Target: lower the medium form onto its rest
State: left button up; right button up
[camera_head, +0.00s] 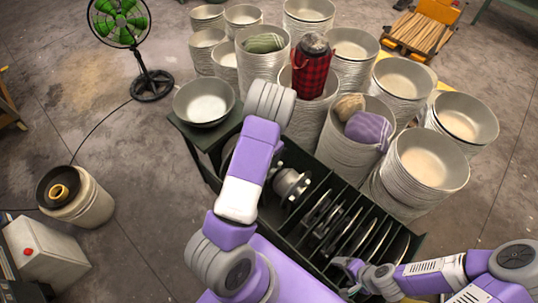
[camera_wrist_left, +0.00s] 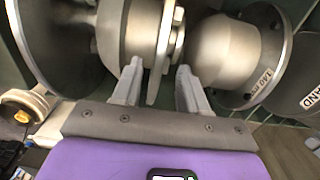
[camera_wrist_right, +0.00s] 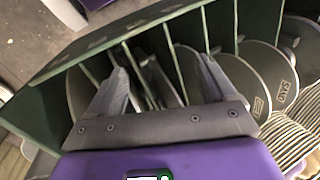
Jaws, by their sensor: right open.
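The metal form (camera_head: 290,185), a grey turned piece with flanges and bolts, lies at the left end of the dark green rack (camera_head: 415,240). I take it for the medium form. In the left wrist view, my left gripper (camera_wrist_left: 158,75) straddles its bolted flange (camera_wrist_left: 150,45), fingers close in on both sides. A bell-shaped part marked "140 mm" (camera_wrist_left: 225,50) is just right of the fingers. My left arm hides that gripper in the head view. Whether the form touches its rest is hidden. My right gripper (camera_head: 343,263) is open and empty above the rack slots; its fingers also show (camera_wrist_right: 162,75).
Upright discs (camera_wrist_right: 240,80) stand in the rack's slots beside my right gripper. A grey bowl (camera_head: 204,103) sits at the rack's far left corner. Stacked bowls (camera_head: 428,160) crowd behind the rack. A fan (camera_head: 150,85) and a bucket (camera_head: 85,205) stand left on open floor.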

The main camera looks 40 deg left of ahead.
jog(key=shift+w+d+f, duration=0.15)
jog(key=shift+w+f, duration=0.05)
jog(key=shift+w, duration=0.2)
pick_arm(q)
jog(key=shift+w+r+p, duration=0.1)
jog(key=shift+r+p, duration=0.75)
jog(key=shift+p, duration=0.05)
notch_tip(320, 180, up, 5)
jog(key=p, duration=0.4)
jog(key=shift+r+p, duration=0.65)
jog(key=shift+p, duration=0.05)
pick_arm(e)
notch_tip(320, 180, up, 7)
jog(key=shift+d, duration=0.25)
jog(key=shift+f, duration=0.1)
